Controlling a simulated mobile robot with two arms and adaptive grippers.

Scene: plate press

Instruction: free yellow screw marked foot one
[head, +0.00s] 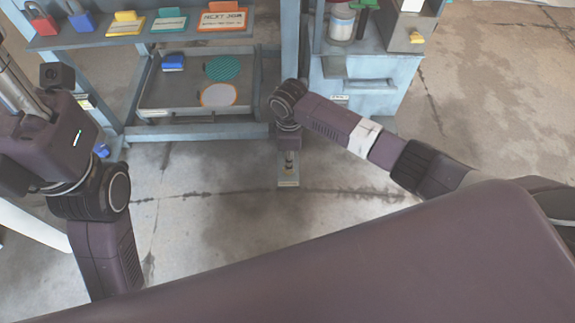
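I cannot make out a yellow screw marked foot one in the head view. The wrist of my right arm is in front of this post, just above the foot plate. No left fingertips can be made out.
The blue-grey bench holds a red padlock (39,19), a blue padlock (80,18) and several signs on top. Its lower tray (165,99) holds a blue block (173,62) and two round discs. A blue cabinet (375,95) stands right. The concrete floor in front is clear.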

